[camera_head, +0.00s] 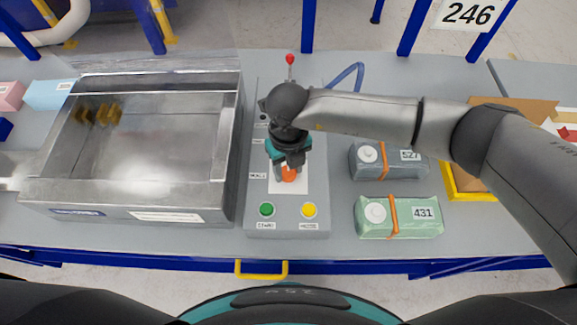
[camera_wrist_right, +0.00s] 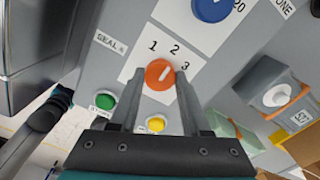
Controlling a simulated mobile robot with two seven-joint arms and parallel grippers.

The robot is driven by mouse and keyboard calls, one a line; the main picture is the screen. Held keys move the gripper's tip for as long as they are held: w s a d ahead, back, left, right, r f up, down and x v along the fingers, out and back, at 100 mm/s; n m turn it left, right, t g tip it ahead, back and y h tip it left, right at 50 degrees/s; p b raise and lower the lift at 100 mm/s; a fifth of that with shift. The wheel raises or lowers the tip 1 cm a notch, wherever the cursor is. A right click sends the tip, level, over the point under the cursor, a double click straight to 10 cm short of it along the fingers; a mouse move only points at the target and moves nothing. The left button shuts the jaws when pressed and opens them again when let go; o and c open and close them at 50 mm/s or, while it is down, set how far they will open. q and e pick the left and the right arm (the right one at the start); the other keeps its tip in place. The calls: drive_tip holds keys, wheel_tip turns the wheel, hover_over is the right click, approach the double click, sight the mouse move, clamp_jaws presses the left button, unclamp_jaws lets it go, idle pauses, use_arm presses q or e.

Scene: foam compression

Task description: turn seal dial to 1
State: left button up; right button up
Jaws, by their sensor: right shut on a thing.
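The orange seal dial (camera_wrist_right: 160,75) sits on a white plate marked 1, 2 and 3, beside a label reading SEAL. Its white mark points roughly toward the 2. My right gripper (camera_wrist_right: 158,88) has its two fingers on either side of the dial and is shut on it. In the head view the right gripper (camera_head: 291,165) comes down over the grey control panel (camera_head: 252,205), and only part of the orange dial (camera_head: 289,175) shows beneath it.
A green button (camera_head: 267,210) and a yellow button (camera_head: 309,210) sit just in front of the dial. A blue dial (camera_wrist_right: 212,8) is behind it. A metal chamber (camera_head: 150,140) stands left; grey (camera_head: 400,172) and green (camera_head: 425,228) packs lie right. A red-tipped lever (camera_head: 290,60) stands behind.

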clamp_jaws()
drive_tip(key=n+b, duration=0.4)
drive_tip(key=shift+w+f+n, duration=0.1)
drive_tip(key=shift+f+n, duration=0.05)
drive_tip(key=shift+n, duration=0.15)
drive_tip(key=shift+n+b, duration=2.2)
drive_tip(key=shift+r, duration=0.2)
drive_tip(key=o, duration=0.7)
unclamp_jaws()
